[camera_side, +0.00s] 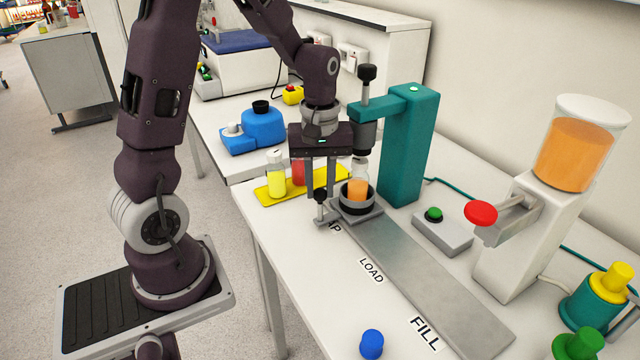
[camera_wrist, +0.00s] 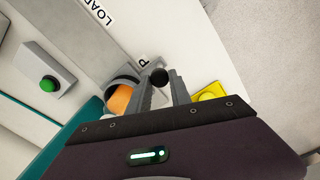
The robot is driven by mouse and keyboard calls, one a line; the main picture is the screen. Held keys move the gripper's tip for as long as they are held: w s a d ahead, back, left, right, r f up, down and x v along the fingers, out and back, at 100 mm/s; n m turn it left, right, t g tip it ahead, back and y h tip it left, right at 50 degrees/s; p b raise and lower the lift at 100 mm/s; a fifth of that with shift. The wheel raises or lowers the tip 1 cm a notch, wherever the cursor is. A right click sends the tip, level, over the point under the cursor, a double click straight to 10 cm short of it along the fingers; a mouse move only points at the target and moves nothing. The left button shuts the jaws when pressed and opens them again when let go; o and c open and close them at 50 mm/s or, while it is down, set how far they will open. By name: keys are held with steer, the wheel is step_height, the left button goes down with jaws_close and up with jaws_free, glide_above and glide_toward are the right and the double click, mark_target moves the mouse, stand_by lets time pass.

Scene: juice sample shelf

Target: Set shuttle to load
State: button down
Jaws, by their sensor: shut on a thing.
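The shuttle (camera_side: 372,211) is a small grey carriage with a dark cup, at the far end of the grey track (camera_side: 430,280), beside the partly hidden "CAP" label. A clear bottle of orange juice (camera_side: 358,188) stands upright in the cup; its orange side shows in the wrist view (camera_wrist: 121,99). A post with a black knob (camera_side: 320,194) rises at the shuttle's left. My gripper (camera_side: 320,187) points down and is shut on this knob, which shows between the fingers in the wrist view (camera_wrist: 160,77). The "LOAD" label (camera_side: 371,270) lies midway along the track, "FILL" (camera_side: 424,334) at the near end.
A teal capping column (camera_side: 408,145) stands behind the shuttle, its head above the bottle. A yellow tray (camera_side: 270,191) with yellow and red bottles is left of my gripper. A green-button box (camera_side: 442,232) and juice dispenser (camera_side: 515,240) stand right of the track. The track's bare length is clear.

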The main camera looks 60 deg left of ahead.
stand_by(0.7)
steer(key=d, duration=1.5)
steer(key=c, duration=1.2)
jaws_free()
steer(key=shift+o, duration=0.2)
step_height(320, 180, up, 7)
